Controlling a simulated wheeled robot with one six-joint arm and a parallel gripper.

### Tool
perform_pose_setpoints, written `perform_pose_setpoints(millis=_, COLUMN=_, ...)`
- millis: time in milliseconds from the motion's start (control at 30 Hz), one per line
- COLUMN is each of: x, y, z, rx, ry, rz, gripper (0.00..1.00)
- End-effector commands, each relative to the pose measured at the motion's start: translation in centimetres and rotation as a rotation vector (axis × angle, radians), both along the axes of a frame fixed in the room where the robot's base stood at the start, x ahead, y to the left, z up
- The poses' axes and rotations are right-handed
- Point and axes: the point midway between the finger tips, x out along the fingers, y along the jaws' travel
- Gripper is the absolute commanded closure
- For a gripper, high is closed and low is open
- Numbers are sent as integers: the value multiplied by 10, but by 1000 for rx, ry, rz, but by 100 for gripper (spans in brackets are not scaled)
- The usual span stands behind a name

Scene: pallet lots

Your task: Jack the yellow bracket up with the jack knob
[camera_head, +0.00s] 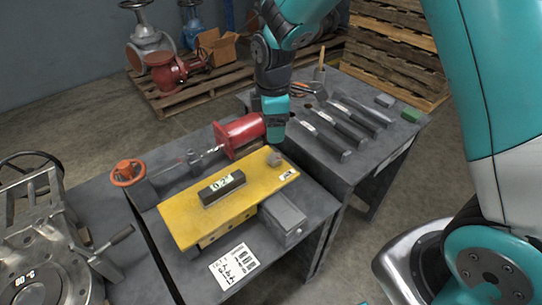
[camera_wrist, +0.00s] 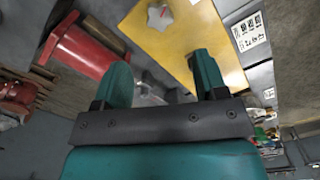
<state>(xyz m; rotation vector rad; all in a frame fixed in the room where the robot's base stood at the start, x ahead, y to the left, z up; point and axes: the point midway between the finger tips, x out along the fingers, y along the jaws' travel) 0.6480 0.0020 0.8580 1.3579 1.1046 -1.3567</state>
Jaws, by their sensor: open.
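The yellow bracket (camera_head: 245,203) is a long plate lying on a dark grey table. A dark block (camera_head: 222,188) with a white label rests on it. A grey lobed knob (camera_head: 274,158), which looks like the jack knob, sits near the bracket's far right end. In the wrist view the knob (camera_wrist: 160,17), with a red mark, shows on the yellow plate (camera_wrist: 190,35), beyond my fingertips. My gripper (camera_wrist: 163,75) is open and empty, its fingers apart from the knob. In the head view my gripper (camera_head: 276,135) points down just behind the knob, beside the red cylinder.
The red cylinder (camera_head: 238,134) stands close to my gripper's left. An orange handwheel (camera_head: 128,172) is at the table's left. A grey box (camera_head: 282,217) sits by the bracket's front right. A second table holds several dark bars (camera_head: 340,130). A pallet with valves (camera_head: 165,70) is behind.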

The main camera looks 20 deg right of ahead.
Motion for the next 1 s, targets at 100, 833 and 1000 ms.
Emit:
perform_pose_setpoints(millis=100, x=-1, y=0, z=-30, rx=-1, ry=5, rz=1, gripper=34)
perform_pose_setpoints(millis=833, x=0, y=2, z=-102, rx=1, ry=-1, rz=2, gripper=34)
perform_pose_setpoints(millis=1000, x=0, y=2, z=-102, rx=0, ry=-1, rz=2, gripper=57)
